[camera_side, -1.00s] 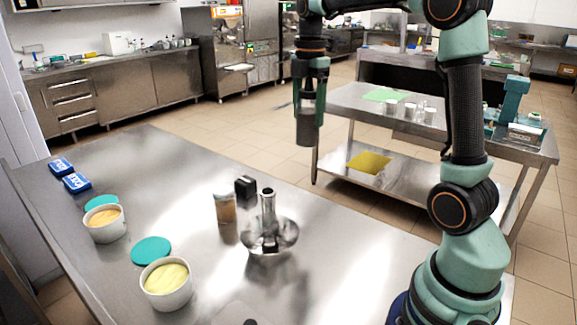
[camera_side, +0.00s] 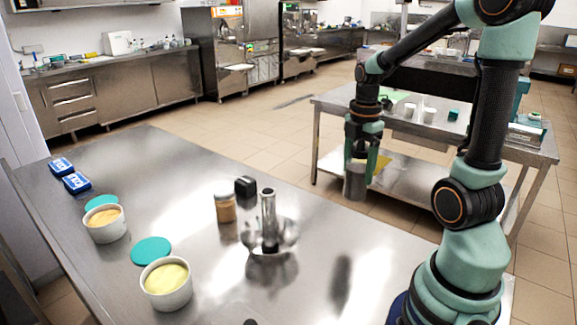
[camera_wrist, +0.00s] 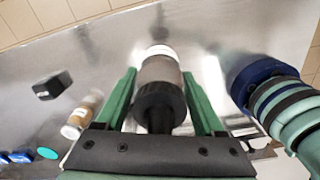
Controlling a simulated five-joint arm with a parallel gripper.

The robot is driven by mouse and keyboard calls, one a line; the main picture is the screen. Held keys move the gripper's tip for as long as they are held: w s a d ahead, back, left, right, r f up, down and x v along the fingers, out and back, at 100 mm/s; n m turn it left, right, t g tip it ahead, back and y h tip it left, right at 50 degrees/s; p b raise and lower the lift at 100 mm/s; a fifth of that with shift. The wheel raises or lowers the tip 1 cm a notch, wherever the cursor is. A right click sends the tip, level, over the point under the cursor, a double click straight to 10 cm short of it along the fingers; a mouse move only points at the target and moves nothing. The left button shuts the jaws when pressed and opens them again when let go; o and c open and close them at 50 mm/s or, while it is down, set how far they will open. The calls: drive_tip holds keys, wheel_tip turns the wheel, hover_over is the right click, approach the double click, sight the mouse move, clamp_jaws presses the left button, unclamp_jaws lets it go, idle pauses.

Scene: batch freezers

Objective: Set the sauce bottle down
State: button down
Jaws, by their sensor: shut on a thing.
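The sauce bottle (camera_side: 355,182), a grey cylinder, hangs upright from my gripper (camera_side: 362,160) in the side view. It is above the right part of the steel table (camera_side: 310,270), with a gap between its base and the dark reflection below. In the wrist view the bottle (camera_wrist: 160,72) sits between the two green fingers of my gripper (camera_wrist: 159,80), its black cap towards the camera. The fingers are shut on it. The wrist view does not show how high the base is above the steel.
A shiny metal bowl-shaped piece with a tube (camera_side: 268,235) stands left of the bottle. Beyond it are a brown-filled jar (camera_side: 225,209) and a black block (camera_side: 245,187). Two white tubs, teal lids and blue packs lie farther left. The steel right of the metal piece is clear.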

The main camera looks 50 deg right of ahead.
wheel_tip(320, 180, down, 11)
drive_tip(key=shift+r, duration=0.1)
idle(0.3)
drive_tip(key=shift+f, duration=0.2)
unclamp_jaws()
drive_tip(key=shift+r, duration=0.1)
